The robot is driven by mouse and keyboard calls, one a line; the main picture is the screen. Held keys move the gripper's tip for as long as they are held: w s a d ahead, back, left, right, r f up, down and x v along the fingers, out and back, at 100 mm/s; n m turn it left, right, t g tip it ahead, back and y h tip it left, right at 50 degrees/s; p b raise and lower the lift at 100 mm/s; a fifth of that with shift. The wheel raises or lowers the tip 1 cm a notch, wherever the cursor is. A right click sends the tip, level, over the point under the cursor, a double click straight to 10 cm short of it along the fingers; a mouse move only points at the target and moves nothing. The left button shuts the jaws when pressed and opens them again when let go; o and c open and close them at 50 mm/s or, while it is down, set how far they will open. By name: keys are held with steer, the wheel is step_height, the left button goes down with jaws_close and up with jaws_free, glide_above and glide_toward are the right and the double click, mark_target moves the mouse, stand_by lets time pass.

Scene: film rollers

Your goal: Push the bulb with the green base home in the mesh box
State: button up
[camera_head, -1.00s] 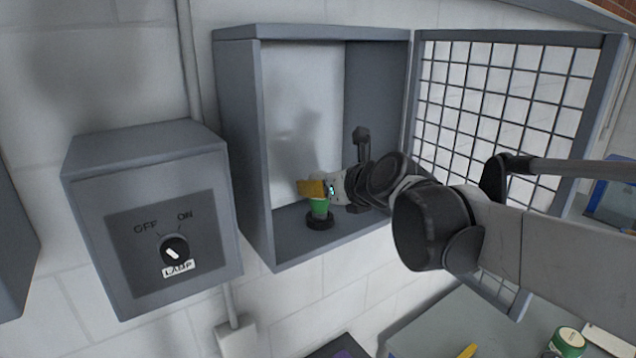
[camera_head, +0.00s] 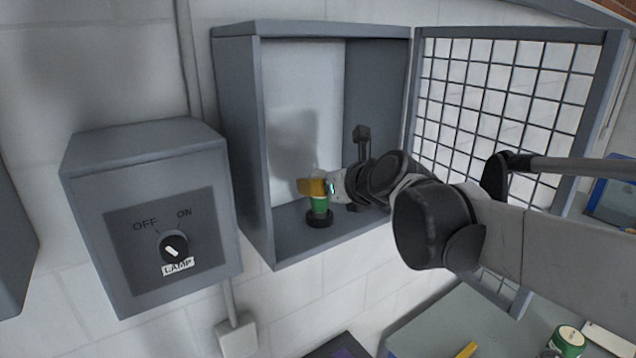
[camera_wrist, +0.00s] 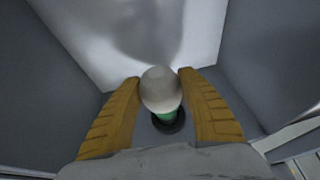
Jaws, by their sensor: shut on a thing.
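The bulb with the green base (camera_head: 319,205) stands upright in the black socket (camera_head: 320,218) on the floor of the open mesh box (camera_head: 233,150). In the wrist view its pale globe (camera_wrist: 160,88) sits between the yellow fingers of my gripper (camera_wrist: 160,86), with the green base and black socket ring below. My gripper (camera_head: 317,187) is shut on the bulb at its globe, reaching in from the right. I cannot tell how deep the base sits in the socket.
The mesh door (camera_head: 500,110) stands open to the right, behind my arm. A grey lamp switch box (camera_head: 150,220) with a knob (camera_head: 173,246) is on the wall at left. At lower right, a bench holds another green-and-white item (camera_head: 567,341).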

steer(key=shift+s+f+b, duration=0.1)
steer(key=shift+f+b, duration=0.25)
steer(key=shift+f, duration=0.15)
stand_by(1.2)
steer(key=o, duration=2)
steer(key=shift+r, duration=0.25)
steer(key=shift+r+p, duration=2.45)
steer(key=shift+r, duration=0.9)
